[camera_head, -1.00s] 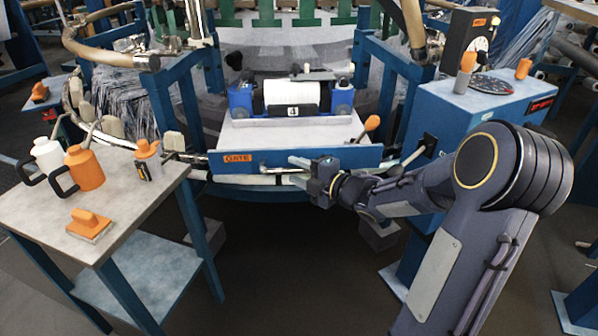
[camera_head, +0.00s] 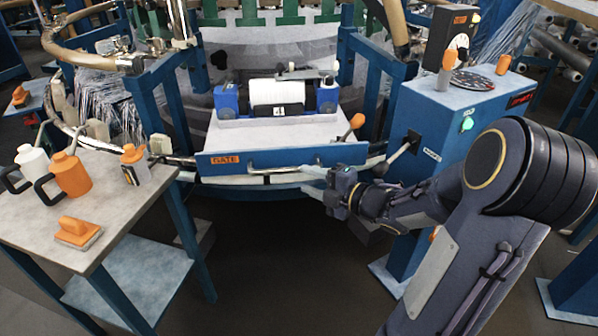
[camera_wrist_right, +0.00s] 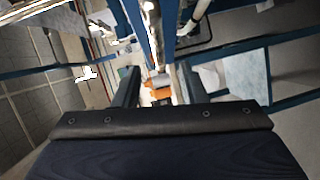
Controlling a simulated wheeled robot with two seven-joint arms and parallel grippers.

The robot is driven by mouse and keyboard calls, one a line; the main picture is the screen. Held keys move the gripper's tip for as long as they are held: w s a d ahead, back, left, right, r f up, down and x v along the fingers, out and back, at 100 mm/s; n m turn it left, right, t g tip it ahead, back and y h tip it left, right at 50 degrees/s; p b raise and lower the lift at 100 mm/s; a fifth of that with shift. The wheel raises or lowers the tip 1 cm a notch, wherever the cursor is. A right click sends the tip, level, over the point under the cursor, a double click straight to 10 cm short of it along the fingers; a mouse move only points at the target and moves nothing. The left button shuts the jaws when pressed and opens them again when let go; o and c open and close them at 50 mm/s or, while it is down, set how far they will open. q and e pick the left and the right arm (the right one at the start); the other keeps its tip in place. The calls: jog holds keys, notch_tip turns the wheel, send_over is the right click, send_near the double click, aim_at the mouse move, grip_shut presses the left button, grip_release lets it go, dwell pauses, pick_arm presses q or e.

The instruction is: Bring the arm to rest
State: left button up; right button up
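My right arm enters from the lower right in the head view. Its gripper (camera_head: 308,180) points left and is open and empty, with its two fingers apart. It appears just below the front edge of the gate (camera_head: 285,157), a blue panel marked GATE. I see no contact, but the exact gap cannot be told. In the right wrist view the two fingers (camera_wrist_right: 160,88) stand apart. An orange thing, too blurred to name, shows beyond them. My left gripper is not in view.
A blue console (camera_head: 455,105) with a lever (camera_head: 398,154) and a lit green button (camera_head: 467,124) stands behind my right arm. A side table (camera_head: 110,225) at left holds bottles and an orange-handled block (camera_head: 78,232). Open floor lies below the gate.

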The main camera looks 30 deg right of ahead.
jog(key=s+r+m+g+h, duration=0.35)
jog(key=m+h, duration=0.35)
jog(key=m, duration=0.6)
jog(key=s+a+f+m+g+y, duration=0.3)
jog(key=s+a+m, duration=0.1)
jog(key=s+a, duration=0.45)
jog(key=s+a+f+m+g+y, duration=0.25)
jog(key=s+a+m+g, duration=0.2)
jog(key=s+a, duration=0.4)
notch_tip(320, 180, up, 27)
jog(key=s+d+t+p, duration=0.1)
jog(key=d+p, duration=0.1)
jog(key=p, duration=2.5)
